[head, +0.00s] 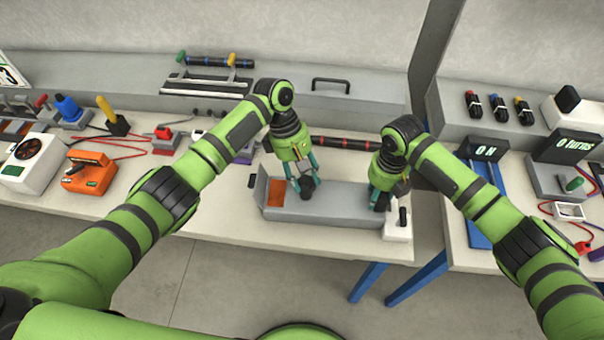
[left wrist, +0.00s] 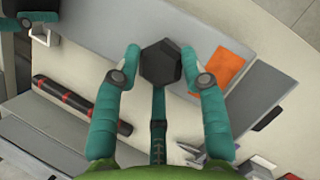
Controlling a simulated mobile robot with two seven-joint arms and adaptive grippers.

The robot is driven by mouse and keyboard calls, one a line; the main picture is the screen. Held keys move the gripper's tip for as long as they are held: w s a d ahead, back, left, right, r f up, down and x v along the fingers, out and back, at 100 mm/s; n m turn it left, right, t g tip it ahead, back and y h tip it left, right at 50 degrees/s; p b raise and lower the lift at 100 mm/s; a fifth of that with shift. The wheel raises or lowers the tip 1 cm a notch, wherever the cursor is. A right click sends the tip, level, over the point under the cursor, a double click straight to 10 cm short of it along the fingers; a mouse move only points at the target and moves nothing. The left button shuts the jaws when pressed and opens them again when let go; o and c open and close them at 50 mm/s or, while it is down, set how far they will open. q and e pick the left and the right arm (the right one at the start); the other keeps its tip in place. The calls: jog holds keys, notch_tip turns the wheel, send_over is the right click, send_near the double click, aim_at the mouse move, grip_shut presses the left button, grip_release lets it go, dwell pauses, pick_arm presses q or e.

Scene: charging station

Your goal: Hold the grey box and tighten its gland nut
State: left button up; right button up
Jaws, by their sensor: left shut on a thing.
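The grey box (head: 340,217) is long and low and lies on the near edge of the bench, with an orange patch (head: 276,192) at its left end. It also shows in the left wrist view (left wrist: 112,30). My left gripper (head: 305,187) is above the box, its teal fingers shut on a black hexagonal nut (left wrist: 160,63) that appears to be the gland nut. Whether the nut touches the box is hard to see. My right gripper (head: 382,200) points down at the box's right end; its fingertips are mostly hidden by its own arm and dark parts.
A black rod with red bands (head: 345,143) lies behind the box. A white block (head: 398,231) with a black part stands at the bench's right corner. An orange device (head: 89,172) is at left. Displays reading "ON" (head: 486,149) and "0 turns" (head: 575,143) are at right.

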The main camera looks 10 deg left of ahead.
pick_arm(q)
jog(key=shift+s+d+f+m+g+y, duration=0.1)
jog(key=shift+m+g+y, duration=0.1)
jog(key=shift+m, duration=0.45)
jog(key=shift+s+d+m+g+y, duration=0.1)
jog(key=shift+m+g, duration=0.1)
jog(key=shift+m, duration=0.45)
jog(key=o, duration=1.1)
jog(key=shift+w, duration=0.1)
jog(key=shift+a, duration=0.1)
jog(key=shift+w, duration=0.1)
jog(key=v, duration=1.2)
